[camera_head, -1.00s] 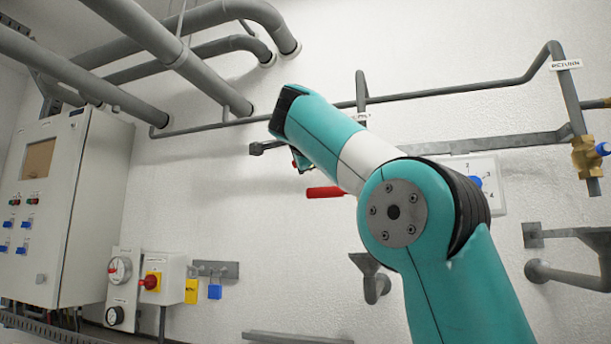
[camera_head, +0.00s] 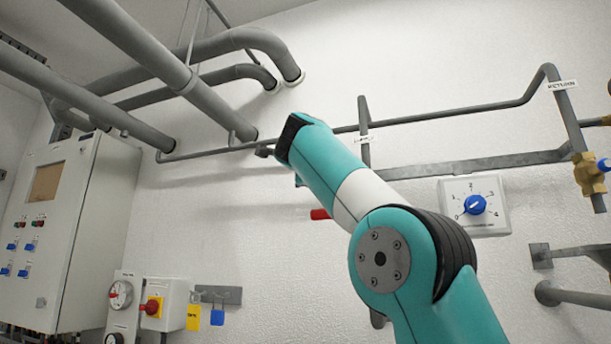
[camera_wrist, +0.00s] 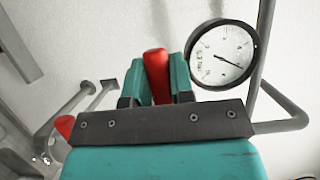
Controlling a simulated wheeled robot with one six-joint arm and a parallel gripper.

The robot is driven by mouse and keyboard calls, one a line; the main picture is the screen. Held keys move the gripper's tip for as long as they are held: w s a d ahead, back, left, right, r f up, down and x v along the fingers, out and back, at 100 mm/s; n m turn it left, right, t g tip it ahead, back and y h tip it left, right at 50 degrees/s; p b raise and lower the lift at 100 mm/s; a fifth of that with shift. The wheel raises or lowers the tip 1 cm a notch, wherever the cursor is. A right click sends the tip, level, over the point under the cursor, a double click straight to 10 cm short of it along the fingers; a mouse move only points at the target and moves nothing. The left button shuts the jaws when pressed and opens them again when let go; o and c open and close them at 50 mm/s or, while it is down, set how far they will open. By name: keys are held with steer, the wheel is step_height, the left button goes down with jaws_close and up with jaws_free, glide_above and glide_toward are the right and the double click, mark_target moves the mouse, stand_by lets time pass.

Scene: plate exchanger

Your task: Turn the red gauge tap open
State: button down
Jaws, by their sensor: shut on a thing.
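The red gauge tap (camera_wrist: 157,75) has a red lever handle. In the wrist view it stands between the two teal fingers of my gripper (camera_wrist: 159,78), which are shut on it. A second red part (camera_wrist: 65,127) shows at the left behind the gripper's dark bar; I cannot tell what it belongs to. A round white pressure gauge (camera_wrist: 222,53) with a black rim and needle is just right of the fingers. In the head view a red piece (camera_head: 320,214) shows beside my arm, which hides the gripper and most of the tap.
A white panel with a blue dial (camera_head: 475,205) is on the wall right of my arm. Grey pipes (camera_head: 450,110) run behind and above it. A control cabinet (camera_head: 75,230) stands at the left, with a red-yellow switch (camera_head: 152,306) low on the wall. A brass valve (camera_head: 588,174) is at the far right.

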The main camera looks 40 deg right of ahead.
steer(key=c, duration=1)
jaws_free()
steer(key=shift+s, duration=0.1)
steer(key=shift+s+a, duration=0.2)
steer(key=shift+a, duration=0.05)
steer(key=shift+b+v, duration=0.9)
steer(key=shift+v, duration=7.45)
steer(key=shift+s, duration=0.1)
